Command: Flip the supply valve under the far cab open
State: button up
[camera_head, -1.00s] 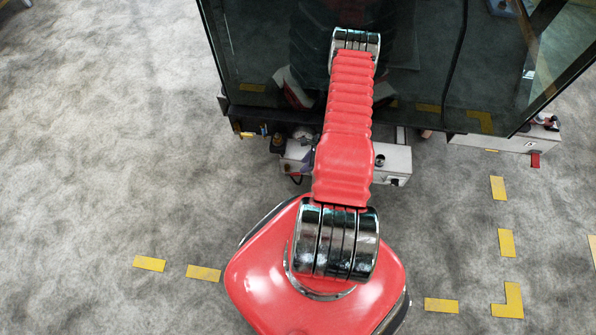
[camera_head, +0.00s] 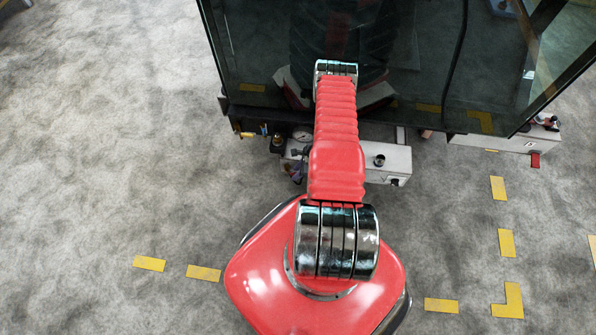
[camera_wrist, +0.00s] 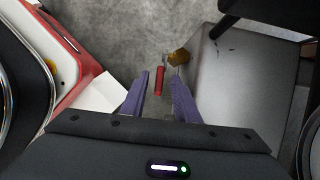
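The supply valve shows in the wrist view as a small brass body (camera_wrist: 179,57) with a red lever (camera_wrist: 159,82) beside it, next to a grey box. My gripper (camera_wrist: 160,74) has two purple fingers, spread apart. The red lever appears between the fingertips in the picture. I cannot tell whether the fingers reach its depth or touch it. In the head view my arm covers part of the equipment under the dark glass cab (camera_head: 270,60). Only a bit of my gripper (camera_head: 293,168) shows there, left of the arm, and the valve cannot be made out.
A light grey box (camera_head: 385,160) with a dark cap sits under the cab, beside a round gauge (camera_head: 302,135). The grey box side (camera_wrist: 245,85) stands close right of my fingers. Another box (camera_head: 500,142) with a red tag is at the right. Open floor lies left.

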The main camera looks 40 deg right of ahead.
grip_shut()
dwell(0.7)
